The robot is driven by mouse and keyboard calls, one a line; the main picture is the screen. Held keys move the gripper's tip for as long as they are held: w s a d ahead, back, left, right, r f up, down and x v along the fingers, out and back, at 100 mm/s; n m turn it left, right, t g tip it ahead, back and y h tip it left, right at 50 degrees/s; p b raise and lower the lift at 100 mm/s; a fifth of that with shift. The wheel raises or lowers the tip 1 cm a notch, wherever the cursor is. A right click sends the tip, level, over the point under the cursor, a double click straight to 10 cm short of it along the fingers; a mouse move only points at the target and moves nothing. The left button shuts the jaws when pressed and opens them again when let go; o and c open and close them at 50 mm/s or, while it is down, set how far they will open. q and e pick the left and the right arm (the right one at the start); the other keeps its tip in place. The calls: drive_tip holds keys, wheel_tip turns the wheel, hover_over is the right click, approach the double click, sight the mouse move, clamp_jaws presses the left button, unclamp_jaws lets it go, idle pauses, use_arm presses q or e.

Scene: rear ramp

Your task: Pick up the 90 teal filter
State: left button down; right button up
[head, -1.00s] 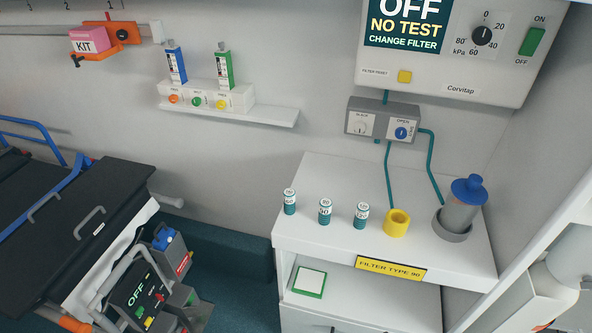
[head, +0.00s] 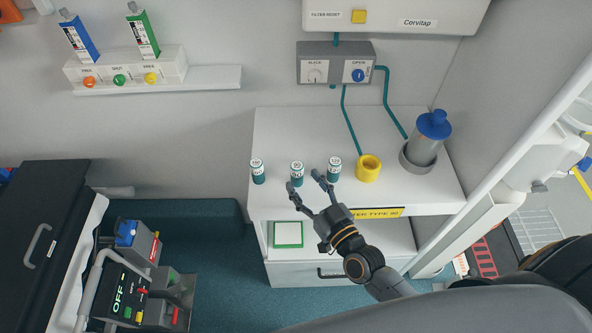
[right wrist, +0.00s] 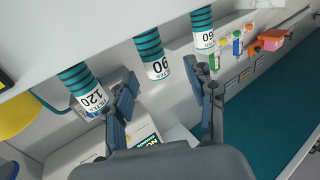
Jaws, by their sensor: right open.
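Three small teal filters with white labels stand in a row on the white counter (head: 388,125). The middle one, the 90 filter (head: 297,177), is upright; it also shows in the right wrist view (right wrist: 157,62), tilted by the camera angle. The 120 filter (head: 334,172) stands to its right and the 60 filter (head: 257,173) to its left. My right gripper (head: 306,182) is open and empty at the counter's front edge. In the right wrist view its fingers lie on either side of the 90 filter's line, apparently short of it. My left gripper is out of view.
A yellow ring holder (head: 369,170) stands right of the filters, then a canister with a blue lid (head: 431,124). The yellow filter-type sign (head: 380,212) is partly hidden by my right arm. A green-framed pad (head: 288,234) lies on the shelf below.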

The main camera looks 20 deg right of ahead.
sight(300, 174)
drive_tip(key=shift+w+r, duration=0.15)
drive_tip(key=shift+w, duration=0.4)
drive_tip(key=p+x, duration=0.1)
drive_tip(key=x, duration=0.2)
drive_tip(key=shift+w+d, duration=0.1)
drive_tip(key=shift+w, duration=0.55)
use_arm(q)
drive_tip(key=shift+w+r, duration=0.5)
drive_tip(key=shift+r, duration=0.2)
use_arm(e)
drive_tip(key=c, duration=1.2)
